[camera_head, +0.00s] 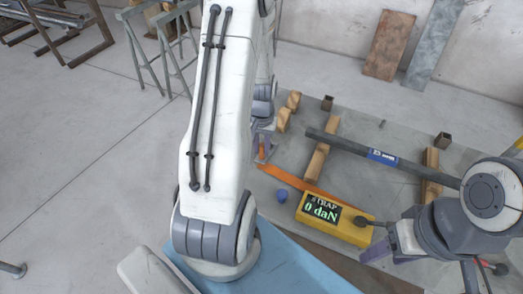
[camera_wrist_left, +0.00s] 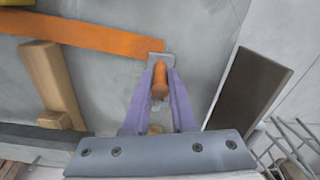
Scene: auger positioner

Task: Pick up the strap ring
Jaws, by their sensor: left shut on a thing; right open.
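An orange strap (camera_head: 297,184) runs from the yellow display box to my left gripper (camera_head: 262,150); the strap also crosses the left wrist view (camera_wrist_left: 85,36). The strap ring (camera_wrist_left: 160,78) shows at the strap's end as an orange rounded piece beside a grey metal plate. My left gripper's purple fingers are shut on it, one on each side. In the head view the ring is mostly hidden by my left arm. My right gripper (camera_head: 382,243) is open beside the yellow box (camera_head: 335,219), which reads "STRAP 0 daN".
A dark auger tube (camera_head: 400,165) with a blue label lies across wooden blocks (camera_head: 319,153). A small blue cap (camera_head: 282,196) stands near the box. Square metal pieces (camera_head: 327,103) stand on the grey mat.

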